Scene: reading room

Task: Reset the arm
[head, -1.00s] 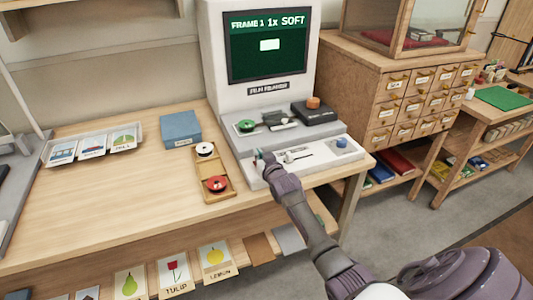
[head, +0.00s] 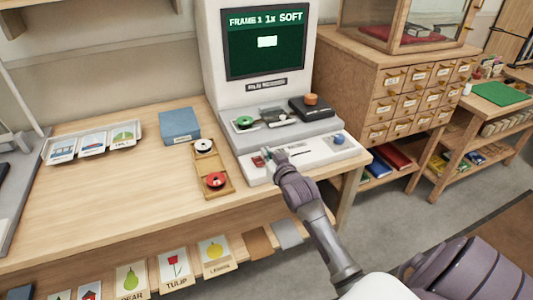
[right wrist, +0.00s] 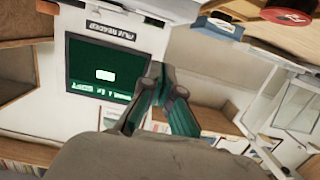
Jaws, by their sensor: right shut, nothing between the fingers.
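My right arm reaches in from the lower right of the head view. My right gripper (head: 275,157) is over the front control panel (head: 315,152) of the film reader (head: 212,62). Its fingers also show in the right wrist view (right wrist: 168,80), closed together with nothing between them. I cannot tell whether the fingertips touch the panel. The reader's screen (head: 265,42) reads "FRAME 1 1x SOFT" with a pale rectangle below. A small red part (head: 258,161) shows left of the fingertips and a blue knob (head: 338,139) at the panel's right. My left gripper is not in view.
A wooden holder with a white reel and a red reel (head: 214,180) lies left of the panel. A blue box (head: 179,126) and a tray of picture cards (head: 94,143) are further left. A wooden drawer cabinet (head: 385,101) stands right. The desk's front left is clear.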

